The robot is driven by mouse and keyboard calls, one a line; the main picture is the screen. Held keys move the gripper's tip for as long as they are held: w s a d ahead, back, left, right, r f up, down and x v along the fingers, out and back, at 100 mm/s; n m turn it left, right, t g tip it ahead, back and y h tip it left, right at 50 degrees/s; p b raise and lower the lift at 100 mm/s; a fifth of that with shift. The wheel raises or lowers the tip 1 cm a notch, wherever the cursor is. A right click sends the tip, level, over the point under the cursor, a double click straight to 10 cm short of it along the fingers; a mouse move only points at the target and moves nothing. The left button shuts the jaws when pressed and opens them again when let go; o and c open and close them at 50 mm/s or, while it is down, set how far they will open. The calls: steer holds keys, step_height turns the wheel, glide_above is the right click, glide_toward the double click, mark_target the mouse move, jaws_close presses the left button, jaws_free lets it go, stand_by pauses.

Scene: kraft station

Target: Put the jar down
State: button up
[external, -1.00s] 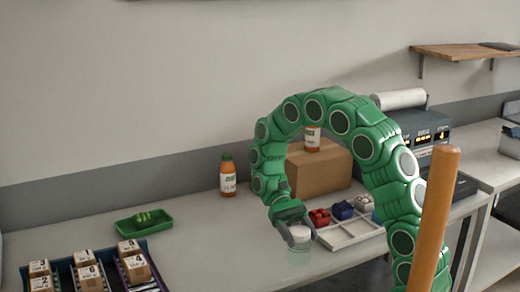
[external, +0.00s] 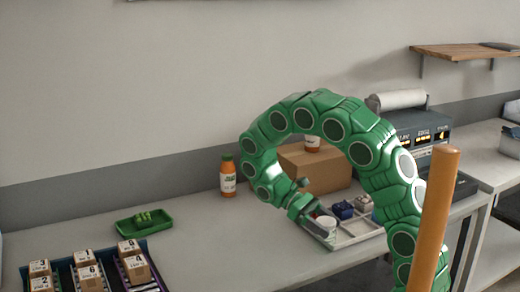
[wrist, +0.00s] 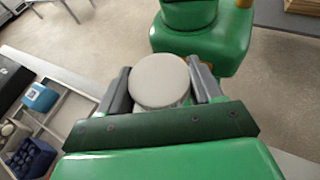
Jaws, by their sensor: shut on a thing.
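The jar shows its pale round lid (wrist: 160,80) between my fingers in the wrist view, with a little of its clear side below. In the external view the jar (external: 327,222) is small and partly hidden by my gripper (external: 318,228). My gripper is shut on the jar, one dark finger on each side, in the wrist view (wrist: 161,88). The jar appears at the left end of the white divided tray (external: 352,239). I cannot tell whether its bottom touches anything.
The tray holds blue (external: 342,209) and whitish (external: 364,203) items. A cardboard box (external: 318,170) stands behind it. An orange bottle (external: 228,177), a green tray (external: 130,226) and small numbered boxes (external: 137,268) are to the left. The bench between is clear.

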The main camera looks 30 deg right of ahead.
steer(key=w+d+r+n+t+h, duration=0.1)
steer(key=d+n, duration=0.1)
steer(key=d, duration=0.1)
steer(key=d+r+n+t+h, duration=0.1)
steer(key=d+n+t+h, duration=0.1)
steer(key=d, duration=0.2)
steer(key=w+d+r+n+t+h, duration=0.1)
steer(key=d+r+n+t+h, duration=0.1)
steer(key=d, duration=0.2)
steer(key=shift+w+d, duration=0.1)
steer(key=shift+w, duration=0.25)
steer(key=w+d+r+n+t, duration=0.2)
steer(key=d+r, duration=0.1)
steer(key=r, duration=0.1)
steer(key=w+d+r+n+t+h, duration=0.1)
steer(key=d+r+n+t, duration=0.1)
steer(key=d+r, duration=0.1)
steer(key=w+d+r+n+t+h, duration=0.1)
steer(key=w+d+r+n+t, duration=0.1)
steer(key=d+r, duration=0.2)
steer(key=shift+w+r+t, duration=0.35)
steer(key=shift+t, duration=0.05)
steer(key=shift+f, duration=9.95)
steer(key=shift+c, duration=0.3)
steer(key=o, duration=1.2)
steer(key=shift+o, duration=0.2)
